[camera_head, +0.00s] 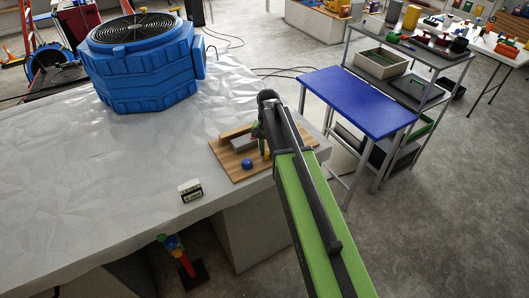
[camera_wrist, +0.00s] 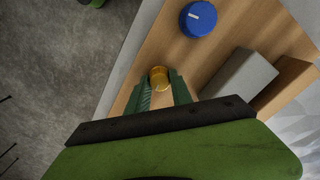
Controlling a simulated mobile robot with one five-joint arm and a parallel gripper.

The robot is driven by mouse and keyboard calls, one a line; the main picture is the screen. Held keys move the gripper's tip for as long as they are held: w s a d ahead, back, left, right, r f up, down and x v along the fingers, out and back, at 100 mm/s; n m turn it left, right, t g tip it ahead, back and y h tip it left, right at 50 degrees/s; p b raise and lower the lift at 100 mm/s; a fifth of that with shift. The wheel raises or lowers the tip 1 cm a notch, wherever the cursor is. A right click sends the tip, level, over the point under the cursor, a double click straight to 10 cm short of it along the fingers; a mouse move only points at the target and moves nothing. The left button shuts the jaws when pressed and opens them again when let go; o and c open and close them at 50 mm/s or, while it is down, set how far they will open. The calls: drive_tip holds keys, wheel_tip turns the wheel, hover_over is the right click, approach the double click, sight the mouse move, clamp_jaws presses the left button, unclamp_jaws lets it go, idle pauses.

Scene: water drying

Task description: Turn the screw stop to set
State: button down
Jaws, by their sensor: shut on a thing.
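In the wrist view, a brass-coloured round screw stop (camera_wrist: 159,78) stands on a wooden board (camera_wrist: 215,55). My gripper (camera_wrist: 158,88) has its green fingers on either side of the screw stop, shut on it. A blue knob (camera_wrist: 199,18) with a white mark sits on the board beyond it. A grey block (camera_wrist: 238,75) lies beside a wooden strip (camera_wrist: 283,86) to the right. In the head view my gripper (camera_head: 262,150) is over the board (camera_head: 232,168), and the screw stop is hard to make out there. The blue knob (camera_head: 247,163) shows left of my gripper.
The board lies near the corner of a sheet-covered table (camera_head: 120,165). A small black-and-white box (camera_head: 190,190) stands left of the board. A big blue fan unit (camera_head: 142,62) stands at the back. A blue-topped table (camera_head: 357,100) is to the right.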

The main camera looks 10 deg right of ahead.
sight(268, 152)
drive_tip(key=shift+s+m, duration=0.15)
drive_tip(key=shift+m, duration=0.45)
drive_tip(key=c, duration=1.5)
unclamp_jaws()
drive_tip(key=shift+c, duration=0.2)
drive_tip(key=o, duration=0.4)
drive_tip(key=shift+s+d+r, duration=0.1)
drive_tip(key=shift+r, duration=0.05)
wheel_tip(268, 152, up, 17)
drive_tip(key=p, duration=1.7)
drive_tip(key=shift+r, duration=0.2)
drive_tip(key=shift+f, duration=0.1)
